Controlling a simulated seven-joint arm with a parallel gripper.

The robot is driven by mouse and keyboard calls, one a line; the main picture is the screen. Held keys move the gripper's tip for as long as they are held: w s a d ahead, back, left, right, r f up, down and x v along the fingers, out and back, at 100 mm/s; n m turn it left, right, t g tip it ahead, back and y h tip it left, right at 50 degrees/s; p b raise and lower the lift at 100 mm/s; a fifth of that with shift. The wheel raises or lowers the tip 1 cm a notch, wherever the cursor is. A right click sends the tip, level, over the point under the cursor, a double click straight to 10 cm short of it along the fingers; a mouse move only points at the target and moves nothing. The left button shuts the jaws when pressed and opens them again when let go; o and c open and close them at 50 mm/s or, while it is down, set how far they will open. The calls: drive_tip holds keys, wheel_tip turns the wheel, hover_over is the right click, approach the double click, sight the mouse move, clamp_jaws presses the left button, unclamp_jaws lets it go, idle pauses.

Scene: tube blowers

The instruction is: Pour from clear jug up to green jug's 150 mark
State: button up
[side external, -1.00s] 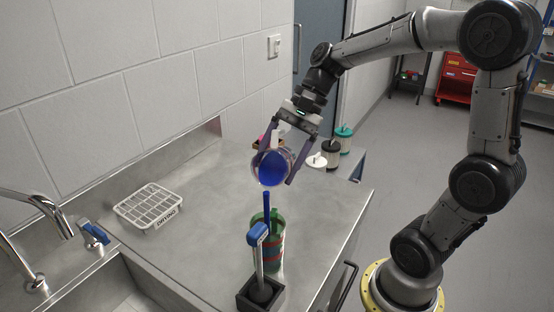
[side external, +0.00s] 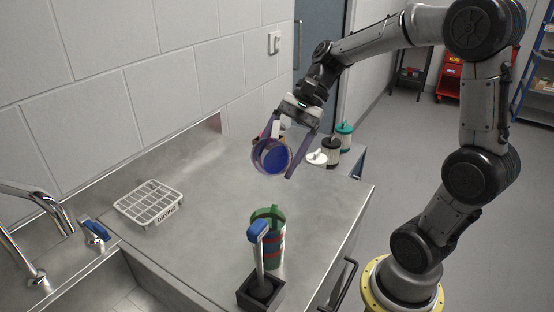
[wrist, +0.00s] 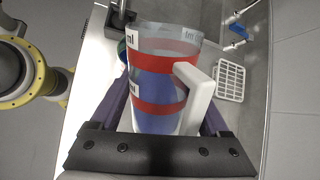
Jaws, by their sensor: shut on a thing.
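The clear jug (side external: 258,160) has red bands and a white handle (wrist: 197,95). It is held in the air, tilted with its mouth towards the side camera, and blue liquid (side external: 277,157) shows inside. My gripper (side external: 274,162) is shut on this jug, one finger on each side. The green jug (side external: 278,243) stands upright on the counter, below and in front of the clear jug. Blue and red show through its wall. The brush hides part of it, and its level against the 150 mark cannot be read. In the wrist view only a sliver of the green jug (wrist: 122,50) shows.
A blue-headed brush (side external: 258,232) stands in a black holder (side external: 260,293), close in front of the green jug. A white drying rack (side external: 149,204), tap (side external: 35,200) and sink are at left. The middle counter is clear.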

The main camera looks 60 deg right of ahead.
sight(277, 136)
wheel_tip(277, 136, up, 2)
drive_tip(key=m+g+y, duration=0.1)
drive_tip(key=y, duration=0.4)
drive_tip(key=shift+r, duration=0.15)
wheel_tip(277, 136, up, 2)
drive_tip(key=y, duration=0.1)
drive_tip(key=m+y, duration=0.1)
drive_tip(key=y, duration=0.3)
drive_tip(key=shift+r+m, duration=0.25)
drive_tip(key=shift+m, duration=0.15)
drive_tip(key=shift+a+g, duration=0.1)
drive_tip(key=shift+g, duration=0.2)
drive_tip(key=shift+a+f, duration=0.1)
drive_tip(key=shift+a, duration=0.25)
drive_tip(key=w+a+f+m+t+h, duration=0.2)
drive_tip(key=w+a+f+m+t, duration=0.3)
drive_tip(key=w+a+t, duration=0.3)
drive_tip(key=w+d+f+m+t+h, duration=0.7)
drive_tip(key=d+f+m+t+h, duration=0.1)
drive_tip(key=d+f+m+h, duration=0.1)
drive_tip(key=shift+d+f+t+h, duration=0.35)
drive_tip(key=shift+f+h, duration=0.25)
drive_tip(key=shift+h, duration=0.3)
